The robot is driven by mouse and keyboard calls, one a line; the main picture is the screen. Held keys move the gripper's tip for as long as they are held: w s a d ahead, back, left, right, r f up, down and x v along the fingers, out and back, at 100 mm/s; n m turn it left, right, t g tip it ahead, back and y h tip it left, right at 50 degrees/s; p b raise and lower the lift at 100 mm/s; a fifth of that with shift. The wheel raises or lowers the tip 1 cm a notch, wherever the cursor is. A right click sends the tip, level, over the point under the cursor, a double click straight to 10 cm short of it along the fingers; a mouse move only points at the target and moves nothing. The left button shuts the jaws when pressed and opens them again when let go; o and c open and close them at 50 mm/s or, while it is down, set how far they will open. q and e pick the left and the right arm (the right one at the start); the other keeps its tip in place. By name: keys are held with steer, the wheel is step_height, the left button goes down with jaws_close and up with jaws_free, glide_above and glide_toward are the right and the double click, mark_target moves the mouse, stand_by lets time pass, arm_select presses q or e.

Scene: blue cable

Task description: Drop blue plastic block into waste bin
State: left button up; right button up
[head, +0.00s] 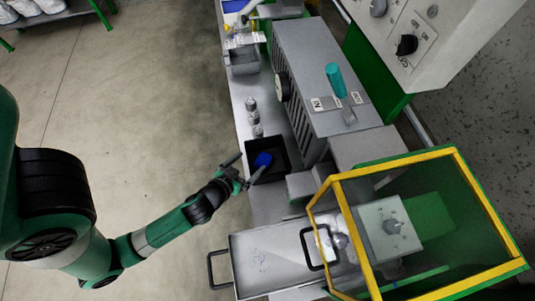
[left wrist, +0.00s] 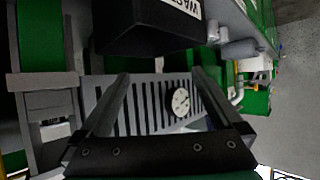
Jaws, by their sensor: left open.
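The black waste bin (head: 284,165) stands on the bench in the middle of the head view. The blue plastic block (head: 263,159) shows inside the bin's outline; I cannot tell whether it rests on the bottom. My left gripper (head: 245,167) is open, at the bin's left edge, with its fingers spread toward the block. In the left wrist view the open fingers (left wrist: 160,76) have nothing between them, and the labelled black bin (left wrist: 150,38) is at the top. The block does not show there. My right gripper is not in view.
A grey slatted machine (head: 318,80) with a teal-handled lever (head: 336,80) stands right of the bin. Small metal cylinders (head: 253,117) stand behind it. A metal tray (head: 265,262) and a yellow-framed guard (head: 325,200) are in front.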

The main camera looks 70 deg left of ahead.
arm_select(q)
steer(key=shift+v, duration=1.85)
